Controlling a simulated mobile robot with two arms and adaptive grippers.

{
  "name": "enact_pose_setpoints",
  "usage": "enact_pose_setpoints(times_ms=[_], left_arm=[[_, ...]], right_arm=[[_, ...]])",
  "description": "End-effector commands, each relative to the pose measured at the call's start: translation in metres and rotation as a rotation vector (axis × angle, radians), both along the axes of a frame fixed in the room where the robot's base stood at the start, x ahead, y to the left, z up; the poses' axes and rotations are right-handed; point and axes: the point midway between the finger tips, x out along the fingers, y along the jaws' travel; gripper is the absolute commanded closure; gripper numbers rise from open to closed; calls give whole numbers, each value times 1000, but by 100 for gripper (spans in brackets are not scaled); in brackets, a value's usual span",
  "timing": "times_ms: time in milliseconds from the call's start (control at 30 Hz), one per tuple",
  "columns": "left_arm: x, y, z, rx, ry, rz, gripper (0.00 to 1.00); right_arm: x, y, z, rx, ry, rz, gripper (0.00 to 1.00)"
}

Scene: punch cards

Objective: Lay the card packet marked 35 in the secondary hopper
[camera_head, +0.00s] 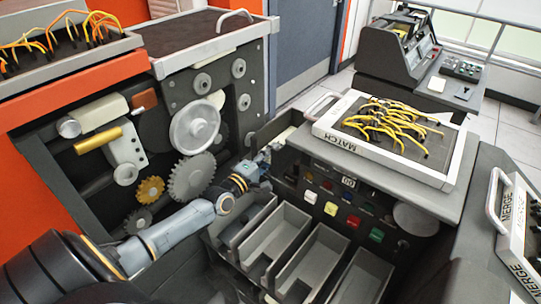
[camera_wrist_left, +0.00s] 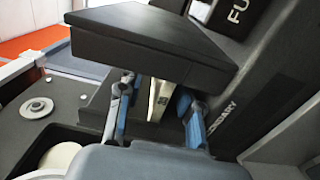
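My left gripper (camera_head: 264,158) reaches in at the left end of the machine with the MATCH panel. In the left wrist view its two blue-padded fingers (camera_wrist_left: 156,108) stand apart, one on each side of a narrow cream card packet (camera_wrist_left: 160,100). Gaps show between the fingers and the packet, so the gripper looks open around it. A small dark mark shows on the packet, too small to read. The dark secondary hopper (camera_wrist_left: 235,110) carries lettering ending in "ONDARY" on its wall. A dark slab (camera_wrist_left: 150,40) hides the packet's far end. My right gripper is not in view.
The MATCH panel (camera_head: 338,147) with yellow wires sits on the machine top. Several grey card pockets (camera_head: 275,240) lie below the buttons. The MERGE panel (camera_head: 517,235) is at the right edge.

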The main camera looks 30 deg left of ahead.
Motion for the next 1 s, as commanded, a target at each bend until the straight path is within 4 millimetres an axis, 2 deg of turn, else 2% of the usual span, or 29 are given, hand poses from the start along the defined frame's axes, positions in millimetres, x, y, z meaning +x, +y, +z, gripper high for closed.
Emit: enact_pose_setpoints(times_ms=[133,267,500,700,833,1000], left_arm=[[-6,0,-1,0,2,0,65],[-24,2,-2,0,3,0,65],[-73,5,-3,1,5,-1,65],[-105,7,-2,1,2,-1,65],[-116,8,-2,1,0,0,65],[-120,9,-1,0,-2,0,65]], right_arm=[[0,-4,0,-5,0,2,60],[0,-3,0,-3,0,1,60],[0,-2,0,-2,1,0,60],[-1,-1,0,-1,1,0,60],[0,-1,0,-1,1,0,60],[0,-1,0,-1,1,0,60]])
